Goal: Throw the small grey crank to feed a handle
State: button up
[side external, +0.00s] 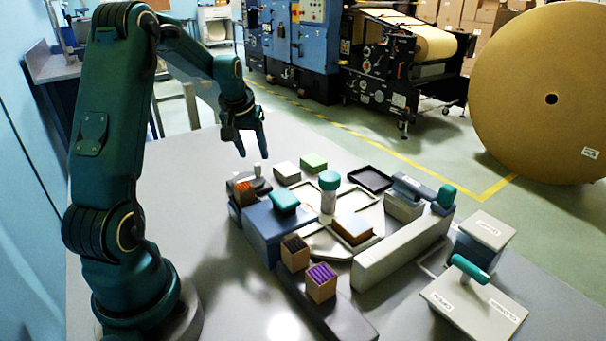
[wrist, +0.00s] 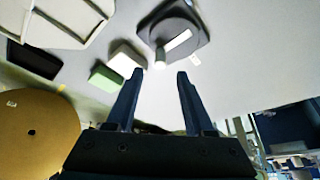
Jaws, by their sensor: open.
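The small grey crank (wrist: 178,38) shows in the wrist view as a dark rounded base with a pale arm and a pale upright knob. In the side view its pale knob (side external: 258,170) stands behind a box with an orange top, which hides much of the base. My gripper (side external: 252,152) is open and empty above the table, a little above and behind the crank. In the wrist view its two fingers (wrist: 160,74) point towards the crank, with the knob in line between the tips. I see no contact. I cannot tell which part is the fed handle.
A white block (side external: 287,172) and a green block (side external: 313,162) lie right of the crank. A blue block (side external: 275,222) with a teal knob stands in front. Boxes with dark (side external: 294,256) and purple (side external: 321,284) tops stand nearer. The table's left side is clear.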

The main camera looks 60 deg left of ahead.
jog(key=w+d+r+m+t, duration=0.3)
jog(key=d+r, duration=0.6)
jog(key=d, duration=0.2)
jog(key=s+d+r+m+h, duration=0.1)
jog(key=s+d, duration=0.2)
jog(key=d, duration=0.2)
jog(key=s+d+r+m, duration=0.2)
jog(key=s+d, duration=0.1)
jog(key=d, duration=0.3)
jog(key=shift+m+t+h, duration=0.3)
jog(key=shift+t+h, duration=0.1)
jog(key=n+g+y, duration=0.2)
jog(key=n+g, duration=0.2)
jog(key=n, duration=0.3)
send_over(257, 164)
jog(key=s+d, duration=0.2)
jog(key=f, duration=1.1)
jog(key=shift+w+a+f, duration=0.15)
jog(key=shift+a+f, duration=0.05)
jog(key=shift+f, duration=0.2)
jog(key=shift+x, duration=2.45)
